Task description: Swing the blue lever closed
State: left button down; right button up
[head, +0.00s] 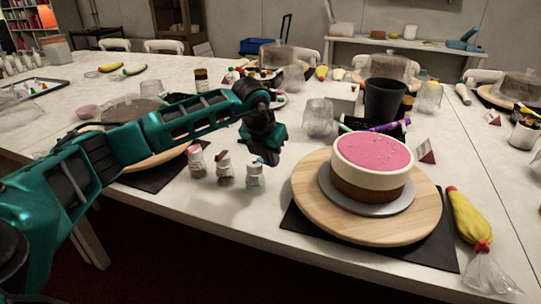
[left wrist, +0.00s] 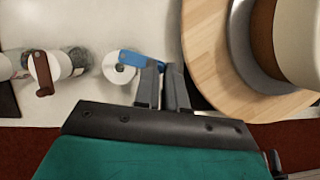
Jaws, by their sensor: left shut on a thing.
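The blue lever (left wrist: 140,59) sits on top of a small white-topped jar (left wrist: 117,70) and sticks out to the right of it in the left wrist view. In the head view this jar (head: 254,178) stands upright at the right end of a row of small jars near the table's front edge. My left gripper (left wrist: 163,72) has its fingers close together at the lever's outer end and is shut on it. In the head view the left gripper (head: 268,157) hangs just above the jar and partly hides the lever. My right gripper is not in view.
A jar with a brown lever (head: 224,168) and a pink-topped jar (head: 196,160) stand to the left. Close on the right is a wooden turntable (head: 308,208) bearing a pink-topped cake (head: 372,150). A yellow piping bag (head: 468,220) lies farther right.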

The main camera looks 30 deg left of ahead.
pick_arm(q)
jog(key=s+a+m+g+h, duration=0.3)
jog(key=a+m, duration=0.3)
jog(key=m, duration=1.3)
jog(key=shift+a+g+h, duration=0.2)
jog(key=shift+g+h, duration=0.7)
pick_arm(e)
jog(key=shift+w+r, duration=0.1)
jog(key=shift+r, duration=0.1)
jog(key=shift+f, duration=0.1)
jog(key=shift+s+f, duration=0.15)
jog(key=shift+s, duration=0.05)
